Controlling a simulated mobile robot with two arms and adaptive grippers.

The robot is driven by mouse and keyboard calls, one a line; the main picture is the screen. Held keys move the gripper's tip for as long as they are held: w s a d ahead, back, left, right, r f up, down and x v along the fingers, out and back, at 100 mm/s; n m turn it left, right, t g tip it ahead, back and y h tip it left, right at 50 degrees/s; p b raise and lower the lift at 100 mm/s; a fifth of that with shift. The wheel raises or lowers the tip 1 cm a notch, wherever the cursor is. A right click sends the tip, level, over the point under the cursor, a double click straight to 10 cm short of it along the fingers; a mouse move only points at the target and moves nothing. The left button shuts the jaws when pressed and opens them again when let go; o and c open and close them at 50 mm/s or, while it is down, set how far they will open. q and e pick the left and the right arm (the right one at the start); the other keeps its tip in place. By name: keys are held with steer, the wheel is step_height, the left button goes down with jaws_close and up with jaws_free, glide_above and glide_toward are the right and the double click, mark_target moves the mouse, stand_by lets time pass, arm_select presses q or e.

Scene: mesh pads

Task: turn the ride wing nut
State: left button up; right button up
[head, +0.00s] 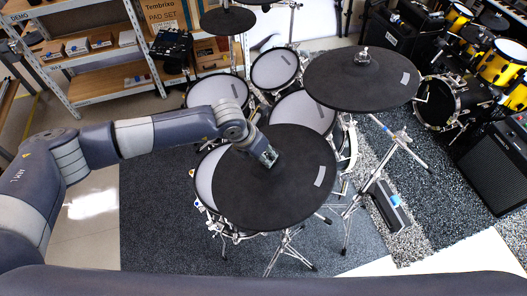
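A large black cymbal pad (290,195) lies in the middle of the view, in front of the white-topped drums. My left arm reaches in from the left, and my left gripper (268,157) is over the middle of this pad. The gripper hides the pad's centre, so any wing nut there is hidden. I cannot tell whether the fingers are open or shut, or touch anything. A second large black cymbal pad (345,88) is further back to the right, with a small wing nut (361,58) at its centre. I cannot tell which pad is the ride. My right gripper is out of view.
White mesh drums (275,68) stand close behind and under the front pad. A chrome stand with a pedal (388,205) is to the right. Shelves (85,62) stand at the back left, and black amplifiers (492,165) at the right. Dark carpet (160,220) at the left is clear.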

arm_select(q)
jaws_close()
